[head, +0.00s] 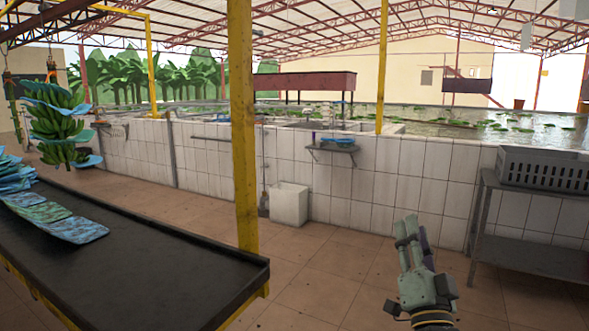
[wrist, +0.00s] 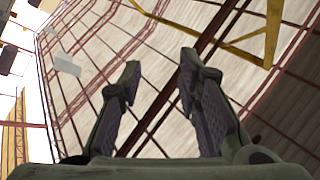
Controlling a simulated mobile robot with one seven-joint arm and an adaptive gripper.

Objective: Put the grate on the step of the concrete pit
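I cannot make out a grate in either view. No concrete pit with a step can be picked out. My gripper (head: 410,228) stands upright at the lower right of the head view, over the tiled floor. In the wrist view my gripper (wrist: 160,72) has its two fingers spread apart, with nothing between them. Only the roof shows behind the fingers.
A tiled tank wall (head: 345,190) runs across the back. A white bin (head: 289,205) stands on the floor before it. A yellow post (head: 243,130) and black table (head: 150,255) are left. A grey crate (head: 545,170) sits on a metal table (head: 530,262) at right.

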